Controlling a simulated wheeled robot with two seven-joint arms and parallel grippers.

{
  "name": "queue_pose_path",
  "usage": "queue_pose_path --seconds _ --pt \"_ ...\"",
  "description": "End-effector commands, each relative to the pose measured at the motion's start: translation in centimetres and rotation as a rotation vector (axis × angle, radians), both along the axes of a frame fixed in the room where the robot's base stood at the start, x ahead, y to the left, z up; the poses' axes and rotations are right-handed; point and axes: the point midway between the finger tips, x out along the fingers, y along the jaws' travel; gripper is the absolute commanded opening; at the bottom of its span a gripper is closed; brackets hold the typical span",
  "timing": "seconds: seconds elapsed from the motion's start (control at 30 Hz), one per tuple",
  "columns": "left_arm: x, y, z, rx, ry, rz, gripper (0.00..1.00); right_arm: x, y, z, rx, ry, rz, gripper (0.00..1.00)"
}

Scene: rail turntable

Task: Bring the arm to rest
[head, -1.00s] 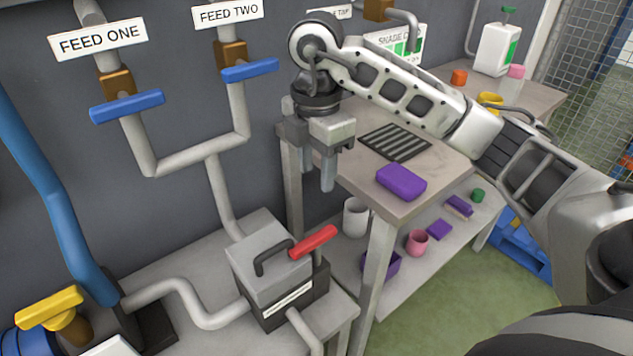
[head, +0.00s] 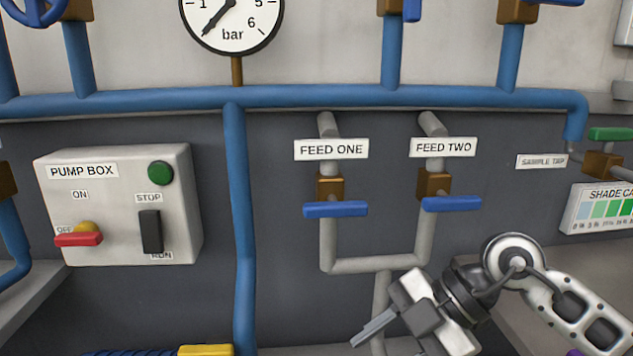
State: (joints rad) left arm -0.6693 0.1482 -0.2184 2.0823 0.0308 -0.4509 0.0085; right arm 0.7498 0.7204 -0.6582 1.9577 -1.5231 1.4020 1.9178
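My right arm comes in from the lower right. Its gripper (head: 373,328) points down and left, in front of the grey pipe below the feed valves. The fingers are seen nearly edge-on, so I cannot tell whether there is a gap between them. Nothing shows in the gripper. My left arm and gripper are not in view.
The wall holds the pump box (head: 120,205), blue-handled feed one valve (head: 335,209) and feed two valve (head: 451,203), grey pipes (head: 370,266), a blue standing pipe (head: 240,220), a gauge (head: 232,22) and a shade card (head: 600,207).

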Motion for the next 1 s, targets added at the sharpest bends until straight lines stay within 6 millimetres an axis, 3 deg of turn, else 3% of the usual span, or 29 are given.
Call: queue_pose_path --seconds 0.03,0.1,0.2,0.33,0.47,0.57,0.67,0.73,0.9,1.0 --pt "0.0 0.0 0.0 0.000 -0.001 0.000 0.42 -1.1 2.8 1.1 0.175 -0.027 0.040 0.42" --pt "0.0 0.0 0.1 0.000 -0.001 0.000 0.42 -1.9 5.6 3.7 0.420 -0.083 0.051 0.42" --pt "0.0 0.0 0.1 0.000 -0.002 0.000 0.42 -2.1 7.6 7.7 0.745 -0.161 -0.019 0.42" --pt "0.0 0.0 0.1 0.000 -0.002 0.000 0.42 -0.5 6.6 12.1 1.086 -0.252 -0.259 0.42" --pt "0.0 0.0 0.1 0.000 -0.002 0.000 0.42 2.5 2.6 13.2 1.279 -0.310 -0.633 0.42" --pt "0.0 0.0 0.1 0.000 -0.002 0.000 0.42 4.6 -1.6 11.2 1.301 -0.312 -0.973 0.42" --pt "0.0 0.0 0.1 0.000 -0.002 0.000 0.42 5.6 -5.7 6.7 1.202 -0.269 -1.318 0.42" --pt "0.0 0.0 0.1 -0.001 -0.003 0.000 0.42 5.2 -8.2 2.6 1.068 -0.207 -1.535 0.42" --pt "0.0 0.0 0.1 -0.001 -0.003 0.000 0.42 0.8 -11.7 -7.4 0.637 0.009 -1.874 0.42" --pt "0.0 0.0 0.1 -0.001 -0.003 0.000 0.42 -2.5 -12.4 -11.4 0.417 0.132 -1.945 0.42"
